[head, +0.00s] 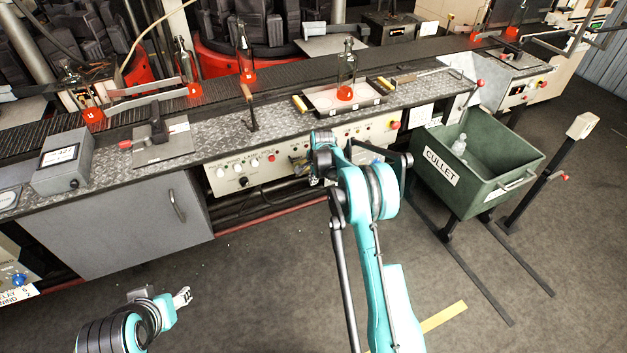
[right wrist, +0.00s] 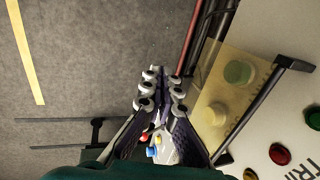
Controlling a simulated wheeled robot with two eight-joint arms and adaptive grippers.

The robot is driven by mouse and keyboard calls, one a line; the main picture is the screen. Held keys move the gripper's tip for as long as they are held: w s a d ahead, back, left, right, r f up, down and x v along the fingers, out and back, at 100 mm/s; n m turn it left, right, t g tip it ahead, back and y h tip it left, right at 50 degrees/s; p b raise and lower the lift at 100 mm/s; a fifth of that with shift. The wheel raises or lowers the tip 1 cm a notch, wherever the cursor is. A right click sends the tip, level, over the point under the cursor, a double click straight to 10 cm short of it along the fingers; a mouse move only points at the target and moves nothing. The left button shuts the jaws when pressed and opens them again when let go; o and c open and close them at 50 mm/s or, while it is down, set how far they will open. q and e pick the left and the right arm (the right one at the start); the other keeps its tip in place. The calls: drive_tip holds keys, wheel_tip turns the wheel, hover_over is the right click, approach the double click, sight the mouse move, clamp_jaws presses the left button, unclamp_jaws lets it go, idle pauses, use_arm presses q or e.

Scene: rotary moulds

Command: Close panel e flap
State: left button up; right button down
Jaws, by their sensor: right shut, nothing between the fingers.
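My right gripper (right wrist: 163,95) is shut and empty in the right wrist view, with its fingers together. To its right is a control panel face (right wrist: 285,115) with coloured buttons. No contact between fingers and flap shows. In the head view my right arm ends in front of the panel row (head: 243,172) and hides part of it. My left gripper (head: 183,297) hangs low at left, away from the panels; its jaws are too small to judge.
A green cullet bin (head: 490,190) stands close to the right of my right arm. A grey cabinet door (head: 120,222) is at left. A conveyor with bottles (head: 245,55) runs behind the patterned worktop (head: 220,135). The floor in front is mostly clear.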

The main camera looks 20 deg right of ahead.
drive_tip(key=shift+w+f+t, duration=0.3)
drive_tip(key=shift+w+t, duration=0.1)
drive_tip(key=shift+t, duration=0.3)
idle(4.5)
drive_tip(key=shift+r, duration=0.15)
